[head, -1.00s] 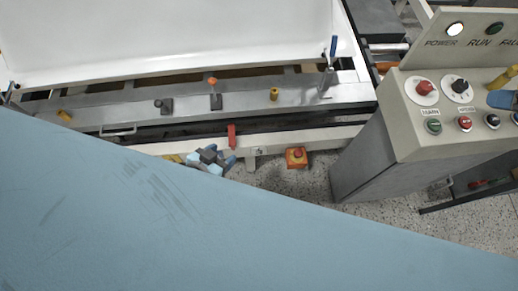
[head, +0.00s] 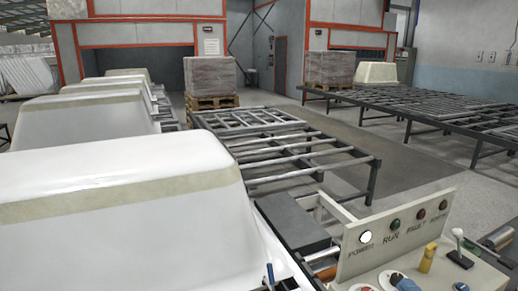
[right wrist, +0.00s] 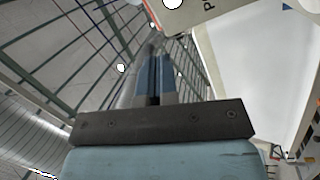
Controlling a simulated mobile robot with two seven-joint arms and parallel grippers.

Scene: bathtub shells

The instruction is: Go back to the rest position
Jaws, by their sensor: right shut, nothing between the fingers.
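Most of my right arm is also out of the head view.
A white bathtub shell (head: 120,225) fills the lower left, with more shells behind it. The panel's power lamp (head: 366,237) is lit white. Roller tables (head: 290,155) and wrapped pallets (head: 210,76) stand farther back. Open floor (head: 400,160) lies between the tables.

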